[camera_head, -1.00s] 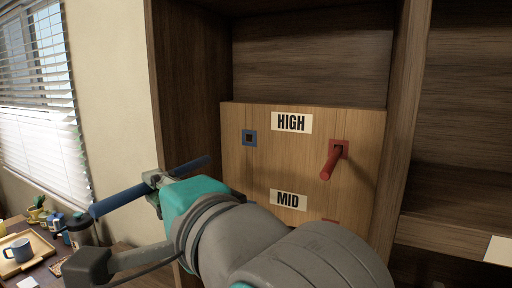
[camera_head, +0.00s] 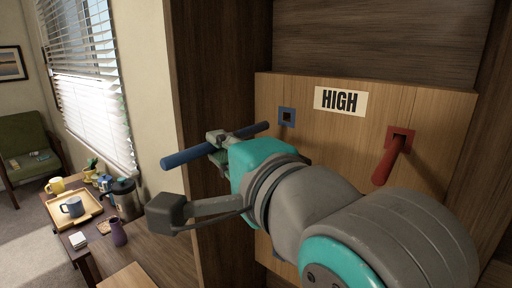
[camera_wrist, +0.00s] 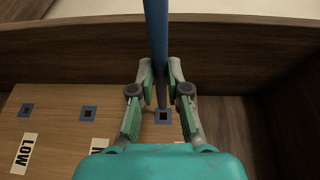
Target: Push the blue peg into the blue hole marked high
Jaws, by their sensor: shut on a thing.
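The blue peg (camera_head: 190,154) is a long rod held crosswise in my gripper (camera_head: 217,142). In the wrist view the peg (camera_wrist: 157,35) runs between the two fingers of my gripper (camera_wrist: 160,72), which is shut on it. The blue-framed square hole beside the HIGH label (camera_head: 340,100) is the blue hole (camera_head: 287,117). The peg's far end lies just left of and below this hole in the head view. In the wrist view that end is beside the dark opening of the hole (camera_wrist: 164,116). I cannot tell whether they touch.
A red peg (camera_head: 389,164) sticks out of the wooden board (camera_head: 300,82), right of the blue hole. Two more blue-framed holes, one of them here (camera_wrist: 88,113), show in the wrist view near a LOW label (camera_wrist: 24,153). Cabinet side walls flank the board.

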